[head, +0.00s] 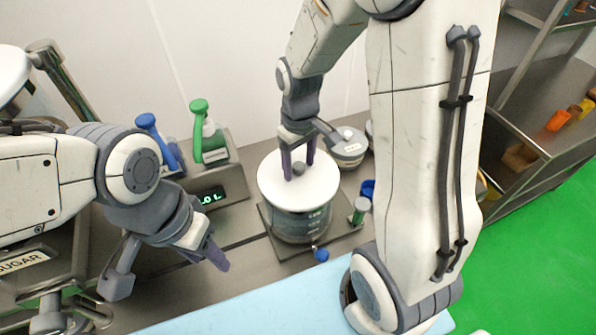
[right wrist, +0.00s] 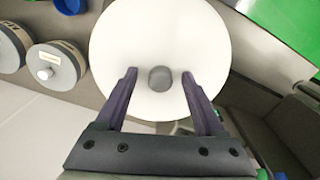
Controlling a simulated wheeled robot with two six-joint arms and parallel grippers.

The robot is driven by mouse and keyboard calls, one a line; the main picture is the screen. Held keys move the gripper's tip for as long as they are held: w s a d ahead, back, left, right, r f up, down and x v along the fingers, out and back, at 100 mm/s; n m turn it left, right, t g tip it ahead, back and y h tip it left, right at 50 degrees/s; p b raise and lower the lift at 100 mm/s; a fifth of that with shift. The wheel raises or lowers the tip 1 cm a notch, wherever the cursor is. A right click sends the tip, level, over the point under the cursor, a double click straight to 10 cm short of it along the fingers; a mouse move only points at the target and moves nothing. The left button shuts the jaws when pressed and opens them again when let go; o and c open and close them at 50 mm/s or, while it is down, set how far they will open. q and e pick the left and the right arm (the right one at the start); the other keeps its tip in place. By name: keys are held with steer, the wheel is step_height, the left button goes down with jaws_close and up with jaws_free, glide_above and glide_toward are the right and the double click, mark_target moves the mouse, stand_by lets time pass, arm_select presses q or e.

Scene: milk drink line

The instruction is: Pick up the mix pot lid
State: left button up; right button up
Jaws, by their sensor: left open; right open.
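The mix pot lid (head: 318,185) is a white disc with a small grey knob (head: 299,168), and it lies on the dark glassy mix pot (head: 303,226). The lid also shows in the right wrist view (right wrist: 160,35), with its knob (right wrist: 160,78) near the middle. My right gripper (head: 298,174) is open above the lid. Its fingers are on either side of the knob with a gap to each, as the right wrist view (right wrist: 160,85) shows. My left gripper (head: 216,258) is open and empty, left of the pot over the counter.
A grey round lidded container (head: 348,148) sits behind the pot. A light blue mat (head: 250,308) lies in front.

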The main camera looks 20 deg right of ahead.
steer(key=shift+f, duration=0.15)
steer(key=shift+c, duration=0.3)
steer(key=c, duration=1)
jaws_close()
